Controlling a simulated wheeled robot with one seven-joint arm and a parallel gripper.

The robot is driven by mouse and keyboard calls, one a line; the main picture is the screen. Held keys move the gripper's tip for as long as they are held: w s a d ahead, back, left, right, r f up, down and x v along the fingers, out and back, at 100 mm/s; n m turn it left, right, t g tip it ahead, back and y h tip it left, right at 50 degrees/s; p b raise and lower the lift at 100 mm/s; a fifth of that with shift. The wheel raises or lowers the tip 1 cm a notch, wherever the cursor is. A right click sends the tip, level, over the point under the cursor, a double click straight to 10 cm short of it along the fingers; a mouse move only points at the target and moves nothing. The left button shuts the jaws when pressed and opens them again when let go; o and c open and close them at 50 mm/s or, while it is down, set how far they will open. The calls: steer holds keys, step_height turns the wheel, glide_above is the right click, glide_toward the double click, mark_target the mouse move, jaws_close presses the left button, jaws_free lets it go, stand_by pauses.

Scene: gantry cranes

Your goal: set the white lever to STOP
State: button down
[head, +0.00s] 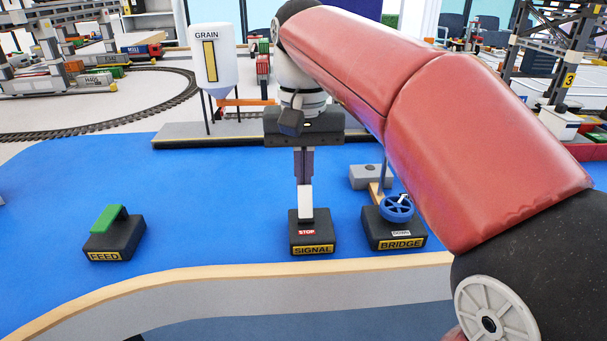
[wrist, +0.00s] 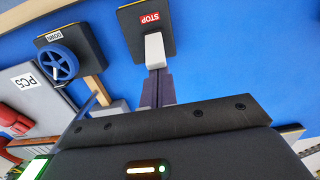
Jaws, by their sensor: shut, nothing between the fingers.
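The white lever (head: 305,204) rises from the black SIGNAL box (head: 325,238) on the blue table. The red STOP label (head: 306,232) is on the box just below the lever's foot. My gripper (head: 304,182) is shut and points down at the lever's upper end; no object shows between its fingers. In the wrist view the shut fingertips (wrist: 156,72) line up with the lever's end (wrist: 154,50), beside the STOP label (wrist: 150,18). I cannot tell whether they touch. The lever's exact tilt is also hard to tell.
The BRIDGE box (head: 400,236) with its blue wheel (head: 397,208) stands close on the right. The FEED box (head: 112,243) with a green handle is farther left, with free blue table between. The GRAIN silo (head: 212,60) stands behind. My arm covers the right side.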

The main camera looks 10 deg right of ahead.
mark_target(304, 186)
steer(key=s+t+b, duration=0.2)
steer(key=t+b, duration=0.1)
steer(key=b, duration=0.1)
steer(key=shift+r, duration=0.1)
steer(key=s+t+b, duration=0.2)
steer(key=t+b, duration=0.1)
steer(key=b, duration=0.2)
steer(key=shift+s+t, duration=0.15)
steer(key=shift+t, duration=0.25)
steer(key=shift+s+a+r, duration=0.1)
steer(key=shift+r, duration=0.25)
steer(key=shift+r+p, duration=0.8)
steer(key=shift+r, duration=0.2)
